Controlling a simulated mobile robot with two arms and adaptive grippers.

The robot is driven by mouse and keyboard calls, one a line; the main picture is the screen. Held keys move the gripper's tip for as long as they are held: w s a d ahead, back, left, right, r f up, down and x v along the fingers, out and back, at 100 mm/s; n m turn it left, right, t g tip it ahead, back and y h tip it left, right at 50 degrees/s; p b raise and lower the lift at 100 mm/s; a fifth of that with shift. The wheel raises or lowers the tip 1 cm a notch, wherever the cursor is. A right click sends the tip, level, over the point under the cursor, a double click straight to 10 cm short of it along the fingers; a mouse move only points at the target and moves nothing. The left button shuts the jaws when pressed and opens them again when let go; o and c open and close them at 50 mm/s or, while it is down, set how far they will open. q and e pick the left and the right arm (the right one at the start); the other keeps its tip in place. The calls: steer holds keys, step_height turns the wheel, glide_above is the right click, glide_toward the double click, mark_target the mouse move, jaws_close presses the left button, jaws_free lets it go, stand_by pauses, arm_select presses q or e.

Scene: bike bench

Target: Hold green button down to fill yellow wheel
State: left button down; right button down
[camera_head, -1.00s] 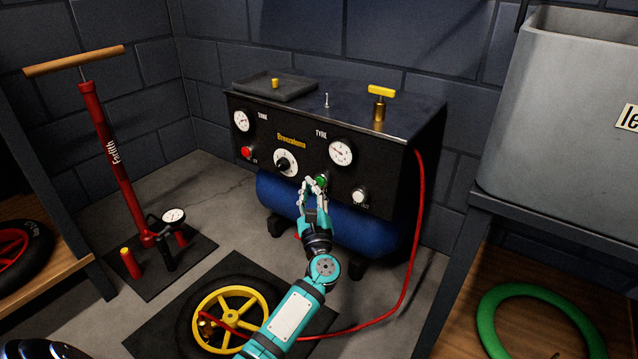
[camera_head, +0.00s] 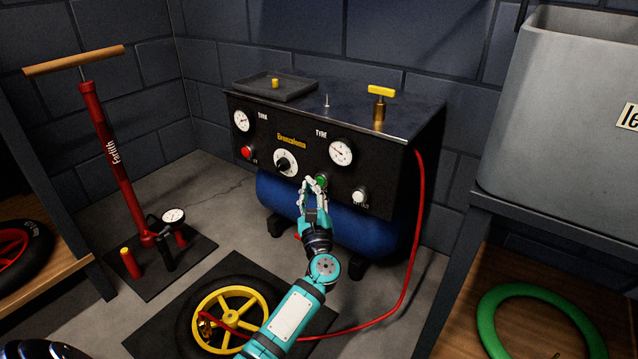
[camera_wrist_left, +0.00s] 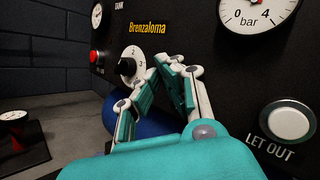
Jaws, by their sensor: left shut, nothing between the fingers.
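The green button (camera_head: 321,180) is on the front panel of the black compressor (camera_head: 300,170), below the tyre gauge (camera_head: 341,152). My left gripper (camera_head: 313,184) is shut and empty, with its fingertips at the green button; whether they press it is unclear. In the left wrist view the fingers (camera_wrist_left: 170,68) hide the button. The yellow wheel (camera_head: 231,318) lies on a dark mat on the floor, partly behind my left arm. A red hose (camera_head: 415,240) runs from the compressor's right side to the wheel. My right gripper is not seen.
A red button (camera_head: 246,152), a dial (camera_head: 285,163) and a white let-out button (camera_head: 359,195) share the panel. A red floor pump (camera_head: 115,160) stands at left. A grey bin (camera_head: 560,110) on a bench is at right, with a green ring (camera_head: 490,310) below.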

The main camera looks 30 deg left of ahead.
arm_select(q)
steer(key=shift+w, duration=0.35)
steer(key=shift+w+d+b, duration=0.1)
steer(key=shift+w+b, duration=0.35)
steer(key=shift+b, duration=0.15)
stand_by(7.0)
